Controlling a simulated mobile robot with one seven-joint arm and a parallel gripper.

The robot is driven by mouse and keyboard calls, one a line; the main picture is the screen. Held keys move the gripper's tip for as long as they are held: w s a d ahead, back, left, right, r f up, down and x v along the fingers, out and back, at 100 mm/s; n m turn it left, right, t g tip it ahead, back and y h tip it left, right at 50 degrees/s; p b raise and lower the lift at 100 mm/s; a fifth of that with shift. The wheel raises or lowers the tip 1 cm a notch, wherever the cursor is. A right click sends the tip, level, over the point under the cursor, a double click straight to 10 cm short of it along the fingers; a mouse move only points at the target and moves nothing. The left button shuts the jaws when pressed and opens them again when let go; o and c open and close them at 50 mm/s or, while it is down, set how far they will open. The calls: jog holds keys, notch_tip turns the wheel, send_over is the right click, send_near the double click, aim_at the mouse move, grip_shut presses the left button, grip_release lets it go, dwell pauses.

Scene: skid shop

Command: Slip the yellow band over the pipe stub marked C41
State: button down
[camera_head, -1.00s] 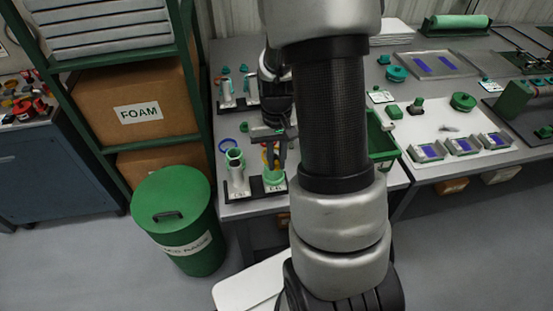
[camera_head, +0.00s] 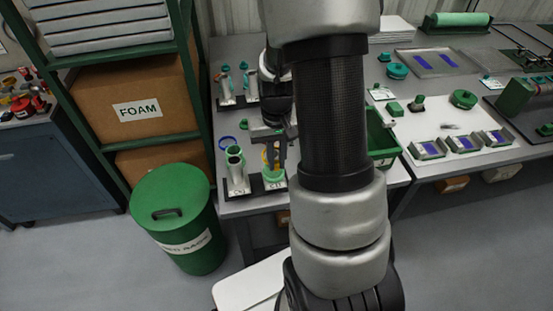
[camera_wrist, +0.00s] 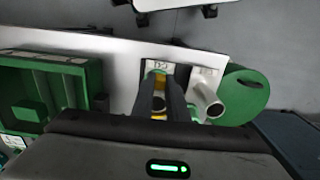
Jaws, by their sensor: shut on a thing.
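My gripper (camera_head: 275,166) is shut on the yellow band (camera_head: 269,158) at the front left of the bench. In the wrist view, yellow shows beside the fingers (camera_wrist: 160,117). The band is at the upper part of the right front pipe stub (camera_head: 273,179), which has a green collar. I cannot tell whether it is around the stub or just above it. The left front pipe stub (camera_head: 237,182) is grey, open-topped and bare; it also shows in the wrist view (camera_wrist: 208,103). Labels on the stub bases are too small to read surely, so I cannot pick out C41.
More stubs (camera_head: 226,90) stand farther back. A green bin (camera_head: 380,150) is right of my gripper, partly behind my arm. A green waste drum (camera_head: 175,215) stands on the floor left of the bench.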

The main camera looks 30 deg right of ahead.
aim_at(277, 167)
jog(key=shift+f, duration=0.25)
jog(key=shift+f+b, duration=0.25)
jog(key=shift+b, duration=0.2)
jog(key=shift+f+b, duration=0.95)
jog(key=shift+f, duration=0.2)
dwell(2.8)
jog(key=shift+f, duration=0.25)
jog(key=shift+f+b, duration=0.2)
jog(key=shift+b, duration=0.15)
jog(key=shift+f, duration=0.3)
jog(key=shift+f+b, duration=0.15)
jog(key=shift+b, duration=0.2)
jog(key=shift+f, duration=0.3)
jog(key=shift+f+b, duration=0.35)
jog(key=shift+b, duration=0.15)
dwell(0.4)
